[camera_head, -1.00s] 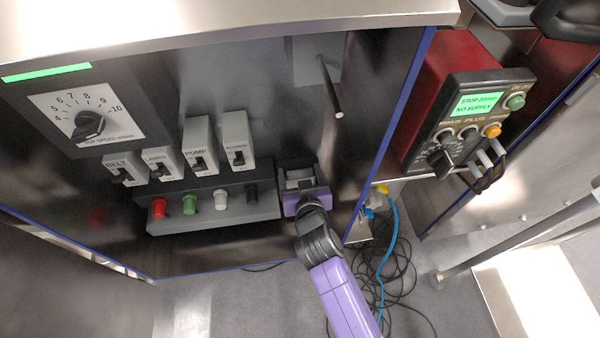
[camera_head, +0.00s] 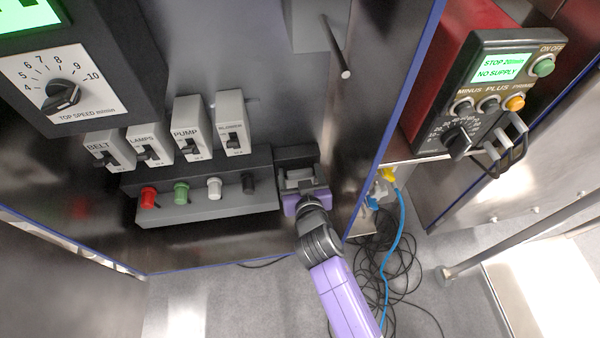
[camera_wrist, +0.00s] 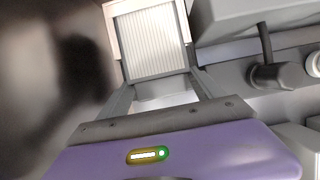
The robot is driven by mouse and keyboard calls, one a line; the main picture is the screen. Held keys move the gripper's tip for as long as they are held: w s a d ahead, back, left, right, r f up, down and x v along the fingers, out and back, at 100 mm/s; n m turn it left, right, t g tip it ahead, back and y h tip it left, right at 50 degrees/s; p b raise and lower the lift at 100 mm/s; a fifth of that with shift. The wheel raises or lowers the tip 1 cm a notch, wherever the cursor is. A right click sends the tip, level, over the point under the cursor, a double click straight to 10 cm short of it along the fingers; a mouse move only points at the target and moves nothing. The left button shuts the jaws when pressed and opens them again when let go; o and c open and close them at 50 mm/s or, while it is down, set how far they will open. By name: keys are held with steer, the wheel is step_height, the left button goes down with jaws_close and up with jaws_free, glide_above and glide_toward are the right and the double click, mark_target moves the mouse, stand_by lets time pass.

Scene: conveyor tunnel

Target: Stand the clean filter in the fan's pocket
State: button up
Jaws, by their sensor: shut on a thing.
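The clean filter (camera_wrist: 150,43) shows in the wrist view as white pleats in a grey frame. It stands between the two fingers of my gripper (camera_wrist: 158,88), which is shut on it by its sides. A pale edge shows behind the filter's top and left side. In the head view my gripper (camera_head: 302,180) is low on the dark panel, in front of a dark grey block (camera_head: 297,155) at the right end of the button strip. I cannot tell whether this block is the fan with its pocket. The filter is hard to make out there.
Right beside my gripper is the grey strip (camera_head: 207,205) with red, green, white and black buttons, below several breaker switches (camera_head: 187,128). A metal rod (camera_head: 335,45) juts out above. A red control box (camera_head: 470,95) and loose cables (camera_head: 392,270) are to the right.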

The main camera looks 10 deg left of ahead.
steer(key=o, duration=2.1)
steer(key=shift+f, duration=0.1)
steer(key=shift+o, duration=0.2)
steer(key=p+v, duration=0.2)
steer(key=v, duration=0.5)
steer(key=shift+s, duration=0.4)
steer(key=shift+d, duration=0.1)
